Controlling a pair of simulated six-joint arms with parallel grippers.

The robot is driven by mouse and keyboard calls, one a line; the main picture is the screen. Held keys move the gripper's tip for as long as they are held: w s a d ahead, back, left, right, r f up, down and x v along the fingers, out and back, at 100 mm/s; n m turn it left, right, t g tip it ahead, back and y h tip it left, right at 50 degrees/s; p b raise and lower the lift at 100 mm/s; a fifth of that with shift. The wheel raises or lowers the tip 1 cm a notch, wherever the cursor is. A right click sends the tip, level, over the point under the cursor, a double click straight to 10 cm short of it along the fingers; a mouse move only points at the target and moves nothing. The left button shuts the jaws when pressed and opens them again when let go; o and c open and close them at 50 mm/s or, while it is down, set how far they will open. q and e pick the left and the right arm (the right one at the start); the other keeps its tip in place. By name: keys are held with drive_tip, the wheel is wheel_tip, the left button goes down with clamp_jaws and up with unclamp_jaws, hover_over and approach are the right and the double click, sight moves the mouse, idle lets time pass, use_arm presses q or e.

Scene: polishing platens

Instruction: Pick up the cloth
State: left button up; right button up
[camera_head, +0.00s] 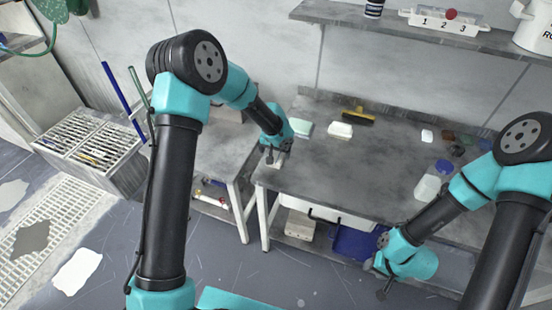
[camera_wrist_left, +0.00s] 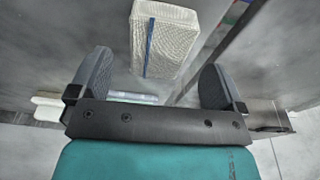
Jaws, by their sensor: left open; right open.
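A folded white woven cloth (camera_wrist_left: 185,38) with a blue stripe lies on the grey bench in the left wrist view. In the head view my left gripper (camera_head: 275,156) is low over the bench's front left corner, and a small pale part of the cloth (camera_head: 278,164) shows there, mostly hidden by the gripper. My right gripper (camera_head: 382,281) is open and empty, in front of the bench and pointing down.
On the bench (camera_head: 310,185) stand a pale green block (camera_head: 303,128), a white block (camera_head: 340,130), a yellow-black brush (camera_head: 358,117) and a white bottle (camera_head: 428,187). A shelf (camera_head: 400,24) hangs above. The bench's middle is clear.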

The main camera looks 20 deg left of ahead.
sight(276, 156)
use_arm(q)
drive_tip(key=shift+w+d+f, duration=0.1)
drive_tip(key=shift+w+f, duration=0.05)
drive_tip(key=shift+f, duration=0.8)
drive_tip(key=shift+w+f, duration=0.15)
drive_tip(key=shift+f, duration=0.75)
drive_tip(key=shift+f, duration=0.25)
drive_tip(key=c, duration=1)
